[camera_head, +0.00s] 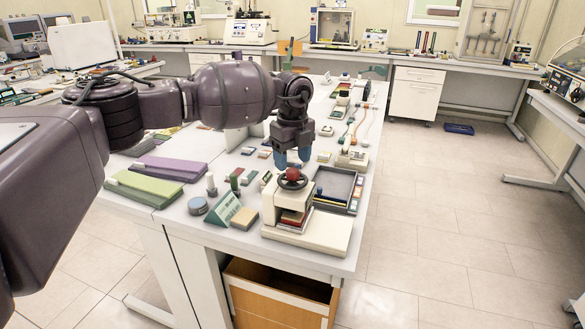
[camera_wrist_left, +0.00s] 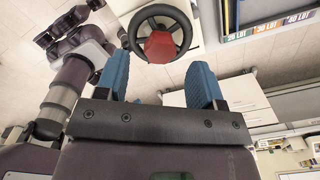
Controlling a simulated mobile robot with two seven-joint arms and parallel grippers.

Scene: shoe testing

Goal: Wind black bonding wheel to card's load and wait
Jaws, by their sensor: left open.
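The black bonding wheel (camera_head: 292,181), a dark handwheel with a red hub, sits on top of a small cream press (camera_head: 287,200) near the front of the table. Red pieces show inside the press. My left gripper (camera_head: 292,160) is open and empty, pointing down just above the wheel. In the left wrist view the wheel (camera_wrist_left: 160,32) shows whole just beyond the two blue fingertips (camera_wrist_left: 158,72), apart from them. A green tent card (camera_head: 223,208) with small, unreadable print stands left of the press. My right gripper is not in view.
A dark tray (camera_head: 335,183) lies close behind and right of the press. A blue-grey round tin (camera_head: 198,206), a tan block (camera_head: 244,218) and purple (camera_head: 170,166) and green (camera_head: 145,187) folders lie to the left. Small parts crowd the table farther back.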

